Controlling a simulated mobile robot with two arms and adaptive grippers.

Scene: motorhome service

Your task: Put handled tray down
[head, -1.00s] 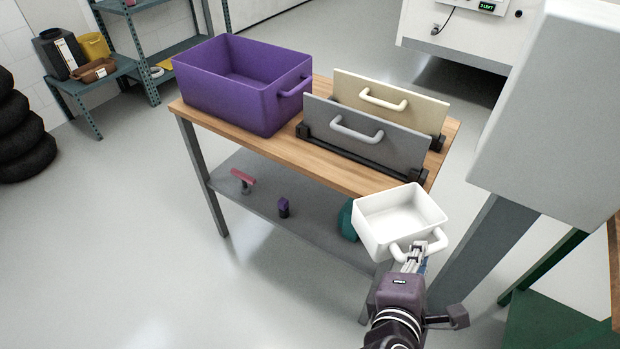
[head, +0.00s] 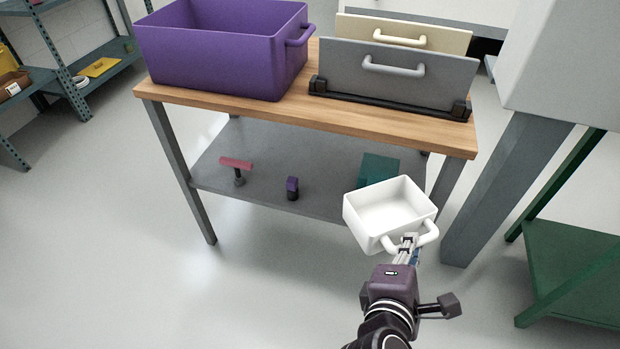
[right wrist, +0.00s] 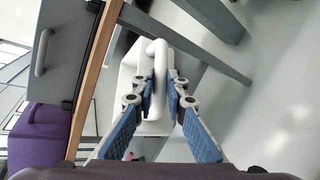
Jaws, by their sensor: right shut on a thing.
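The handled tray (head: 388,212) is a white, open, empty box with a rounded handle on its near side. My right gripper (head: 408,243) is shut on that handle and holds the tray in the air in front of the workbench. In the right wrist view the blue-padded fingers of my right gripper (right wrist: 160,88) stand on both sides of the white handle (right wrist: 154,70). The tray looks slightly tilted in the head view. It hides part of a teal object on the lower shelf. My left gripper is not in view.
The workbench's wooden top (head: 300,116) carries a purple bin (head: 215,60) and two handled panels, grey (head: 395,85) and cream (head: 455,42), in black holders. Its lower shelf (head: 260,190) holds a pink-headed tool (head: 236,165), a small purple item (head: 292,187) and the teal object (head: 380,166).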

